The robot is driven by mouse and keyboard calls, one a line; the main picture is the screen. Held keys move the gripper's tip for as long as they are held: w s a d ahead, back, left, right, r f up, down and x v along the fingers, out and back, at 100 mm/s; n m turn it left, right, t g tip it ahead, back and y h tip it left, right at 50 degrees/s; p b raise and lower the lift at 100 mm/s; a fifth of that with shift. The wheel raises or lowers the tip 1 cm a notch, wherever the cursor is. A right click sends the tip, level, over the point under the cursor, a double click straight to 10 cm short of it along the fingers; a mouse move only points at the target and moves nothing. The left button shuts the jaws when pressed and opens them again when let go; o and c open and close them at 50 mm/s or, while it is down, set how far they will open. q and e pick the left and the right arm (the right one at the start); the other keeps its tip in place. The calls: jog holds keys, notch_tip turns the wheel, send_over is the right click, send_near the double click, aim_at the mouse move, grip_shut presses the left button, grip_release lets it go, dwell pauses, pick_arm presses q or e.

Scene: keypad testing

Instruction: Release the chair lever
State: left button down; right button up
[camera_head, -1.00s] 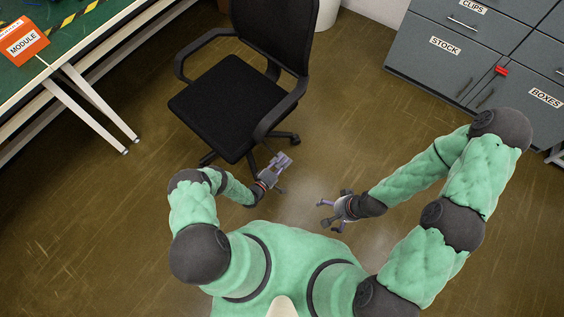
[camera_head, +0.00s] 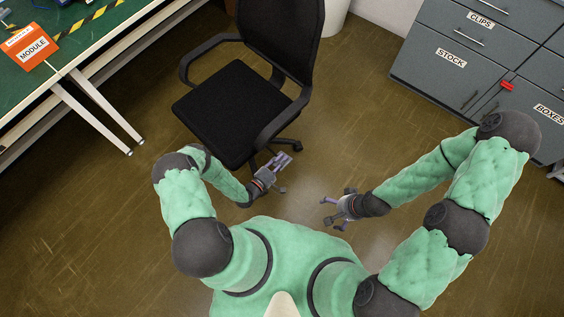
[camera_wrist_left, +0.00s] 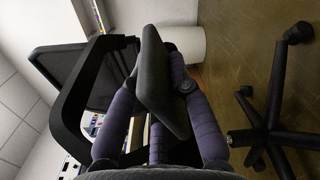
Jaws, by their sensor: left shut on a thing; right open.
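The black office chair (camera_head: 232,108) stands on the brown floor, its seat facing up and its backrest to the upper right. My left gripper (camera_head: 283,161) is low beside the chair, at the seat's near right edge under the armrest. In the left wrist view the chair appears sideways, and the purple fingers of this gripper (camera_wrist_left: 158,88) are shut on a flat dark grey paddle, which looks like the chair lever (camera_wrist_left: 155,62). The lever is too small to make out in the head view. My right gripper (camera_head: 334,208) is open and empty above the floor, right of the left one.
A green-topped workbench (camera_head: 88,42) with an orange MODULE sign (camera_head: 30,48) is at the upper left. Grey drawer cabinets (camera_head: 440,75) stand at the upper right. A white bin (camera_head: 335,15) is behind the chair. The chair's wheeled base (camera_wrist_left: 272,132) lies close to my left gripper. Floor between chair and cabinets is clear.

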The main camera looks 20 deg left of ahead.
pick_arm(q)
jog(key=shift+a+f, duration=0.1)
jog(key=c, duration=1.1)
grip_release()
jog(key=shift+c, duration=0.2)
jog(key=v, duration=1.2)
jog(key=shift+w, duration=0.15)
